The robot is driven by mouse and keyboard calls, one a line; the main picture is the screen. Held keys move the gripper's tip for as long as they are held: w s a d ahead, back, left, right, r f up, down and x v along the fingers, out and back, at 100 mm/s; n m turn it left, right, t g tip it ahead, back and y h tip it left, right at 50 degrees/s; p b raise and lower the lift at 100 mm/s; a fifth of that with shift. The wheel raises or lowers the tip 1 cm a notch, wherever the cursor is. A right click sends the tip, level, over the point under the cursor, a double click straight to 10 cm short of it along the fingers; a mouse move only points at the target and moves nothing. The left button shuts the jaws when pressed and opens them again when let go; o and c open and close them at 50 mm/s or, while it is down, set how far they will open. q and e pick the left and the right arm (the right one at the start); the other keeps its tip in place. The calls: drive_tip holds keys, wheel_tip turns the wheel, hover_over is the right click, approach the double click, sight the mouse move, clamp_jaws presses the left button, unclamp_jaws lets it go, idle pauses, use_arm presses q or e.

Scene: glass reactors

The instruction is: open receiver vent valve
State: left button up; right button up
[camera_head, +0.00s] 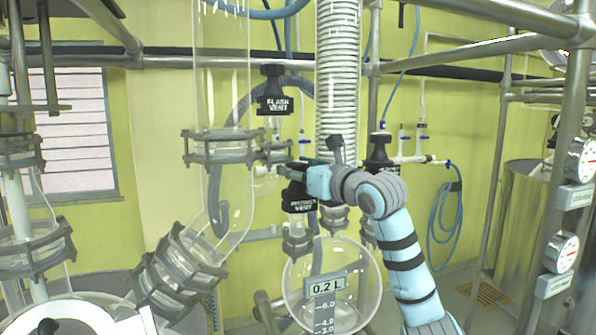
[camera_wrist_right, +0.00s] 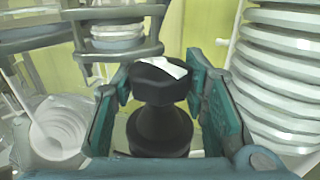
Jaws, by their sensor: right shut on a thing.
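The receiver vent valve (camera_head: 299,199) is a black knob with a white-lettered label, above the round glass receiver flask (camera_head: 350,285) in the head view. My right gripper (camera_head: 290,172) is at the top of this knob. In the right wrist view the black knob (camera_wrist_right: 160,112) stands between the two teal fingers of my right gripper (camera_wrist_right: 160,90), which is shut on it. A white mark shows on the knob's top. The fingers hide part of the knob in the head view. My left gripper is not in view.
A black flash vent knob (camera_head: 274,92) is above and left of my gripper. Another black knob (camera_head: 380,152) stands close on the right. A coiled condenser (camera_head: 338,70) rises just behind. A glass column (camera_head: 222,80) with a metal clamp (camera_head: 225,148) stands to the left.

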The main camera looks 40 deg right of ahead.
drive_tip(key=o, duration=1.2)
drive_tip(key=s, duration=0.8)
drive_tip(key=shift+s+a, duration=0.1)
drive_tip(key=shift+a, duration=0.2)
